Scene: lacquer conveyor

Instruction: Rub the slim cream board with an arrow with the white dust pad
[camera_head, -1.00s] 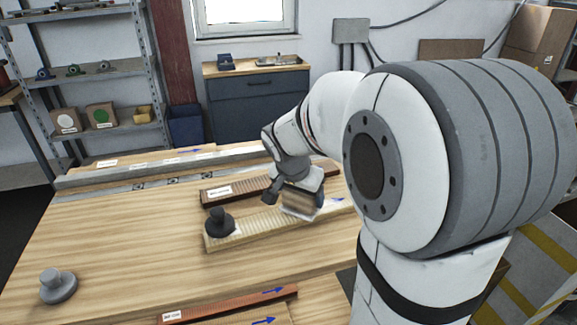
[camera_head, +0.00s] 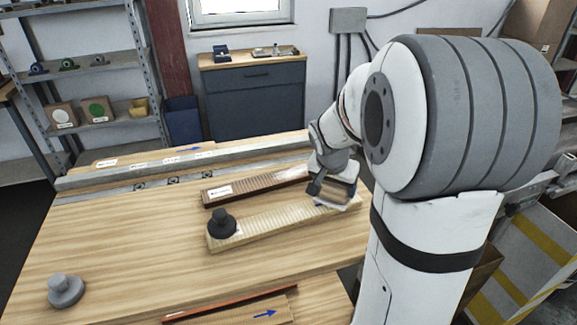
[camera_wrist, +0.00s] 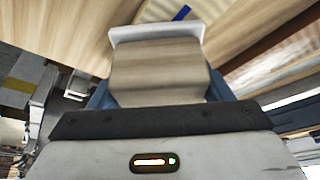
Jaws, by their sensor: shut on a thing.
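The slim cream board (camera_head: 265,226) lies on the wooden table, with a dark knobbed weight (camera_head: 221,223) on its left end. My gripper (camera_head: 338,187) is at the board's right end, shut on a wooden block with a pale pad under it. This dust pad (camera_head: 325,202) appears to be down on or just above the board; exact contact cannot be told. In the wrist view the block fills the jaws and the white edge of the dust pad (camera_wrist: 157,32) shows beyond it. A blue arrow mark (camera_wrist: 181,13) shows just past the pad.
A dark brown board (camera_head: 255,185) lies just behind the cream one. A grey knobbed weight (camera_head: 65,290) stands at the front left. A reddish board (camera_head: 230,303) lies at the front edge. A metal rail (camera_head: 190,170) crosses the back. The table's left middle is clear.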

